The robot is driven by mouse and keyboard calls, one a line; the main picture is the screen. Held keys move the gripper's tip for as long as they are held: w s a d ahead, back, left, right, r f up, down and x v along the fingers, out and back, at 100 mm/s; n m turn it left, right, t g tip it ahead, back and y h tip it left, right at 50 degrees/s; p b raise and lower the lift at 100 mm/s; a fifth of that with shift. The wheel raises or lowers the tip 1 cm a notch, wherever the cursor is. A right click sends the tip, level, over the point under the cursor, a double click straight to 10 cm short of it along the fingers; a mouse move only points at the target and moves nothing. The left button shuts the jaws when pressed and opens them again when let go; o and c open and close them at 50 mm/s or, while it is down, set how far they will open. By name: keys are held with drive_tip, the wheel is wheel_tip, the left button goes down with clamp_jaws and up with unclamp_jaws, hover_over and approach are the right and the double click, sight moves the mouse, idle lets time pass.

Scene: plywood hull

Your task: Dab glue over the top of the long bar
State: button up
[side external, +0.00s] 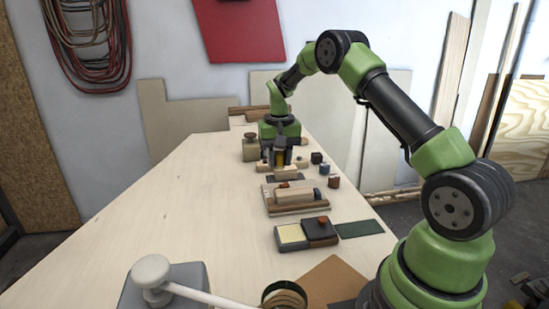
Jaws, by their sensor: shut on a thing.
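My gripper (279,157) is small in the side external view, low over the far half of the table and pointing down. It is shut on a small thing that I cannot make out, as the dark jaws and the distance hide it. Pale wooden blocks (285,171) lie just under and in front of the jaws; I cannot tell whether they touch. A long pale bar (294,196) lies on a brown wooden board (298,211), nearer the camera than my gripper. A squat pot with a brown knob (250,147) stands left of my gripper. No glue can be made out.
Nearer stands a case with a pale yellow pad (291,233) and a dark part with an orange knob (321,231), beside a dark green mat (360,229). Several small dark blocks (323,169) stand right of my gripper. The table's left side (170,215) is clear.

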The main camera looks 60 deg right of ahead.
sight(280, 192)
drive_tip(key=shift+f, duration=2.95)
drive_tip(key=shift+s+d+f, duration=0.15)
drive_tip(key=shift+s+f, duration=0.05)
drive_tip(key=shift+f, duration=0.65)
drive_tip(key=shift+s+d, duration=2.65)
drive_tip(key=shift+w+a, duration=2.7)
drive_tip(key=shift+w+a+r, duration=0.15)
drive_tip(key=shift+w+r, duration=0.05)
drive_tip(key=shift+r, duration=3.9)
